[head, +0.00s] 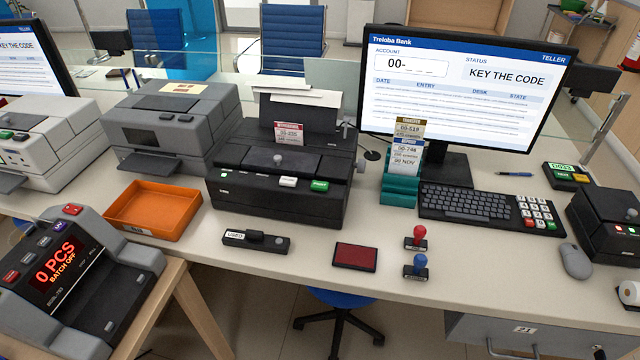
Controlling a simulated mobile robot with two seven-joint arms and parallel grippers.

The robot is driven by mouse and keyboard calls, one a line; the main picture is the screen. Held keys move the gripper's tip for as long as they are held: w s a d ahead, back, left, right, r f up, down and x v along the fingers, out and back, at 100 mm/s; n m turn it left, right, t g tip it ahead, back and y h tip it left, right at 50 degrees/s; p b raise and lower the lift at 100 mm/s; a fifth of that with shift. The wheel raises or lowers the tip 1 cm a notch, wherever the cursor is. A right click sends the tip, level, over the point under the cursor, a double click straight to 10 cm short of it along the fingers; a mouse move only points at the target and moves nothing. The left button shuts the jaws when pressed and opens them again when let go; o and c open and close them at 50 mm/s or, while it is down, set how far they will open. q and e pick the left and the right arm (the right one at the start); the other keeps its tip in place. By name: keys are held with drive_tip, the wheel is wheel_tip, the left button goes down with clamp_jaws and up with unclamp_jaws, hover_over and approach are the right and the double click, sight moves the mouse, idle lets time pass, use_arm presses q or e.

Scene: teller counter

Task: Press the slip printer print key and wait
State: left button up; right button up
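The black machine that looks like the slip printer (270,208) stands on the counter in the middle of the head view. A slip with a red header (288,134), reading 00-235, stands upright at its top. Its front has a white key (288,182) and a green key (319,186) at the right. The green key looks like the print key, but its lettering is too small to be sure. The monitor (460,90) reads "KEY THE CODE" with account "00-" and blanks. Neither of my grippers is in view.
A teal holder (398,190) with slips, a keyboard (463,203) and a keypad (538,214) stand right of the printer. A red pad (356,257), two stamps and a black bar (256,241) lie in front. An orange tray (153,210) is left.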

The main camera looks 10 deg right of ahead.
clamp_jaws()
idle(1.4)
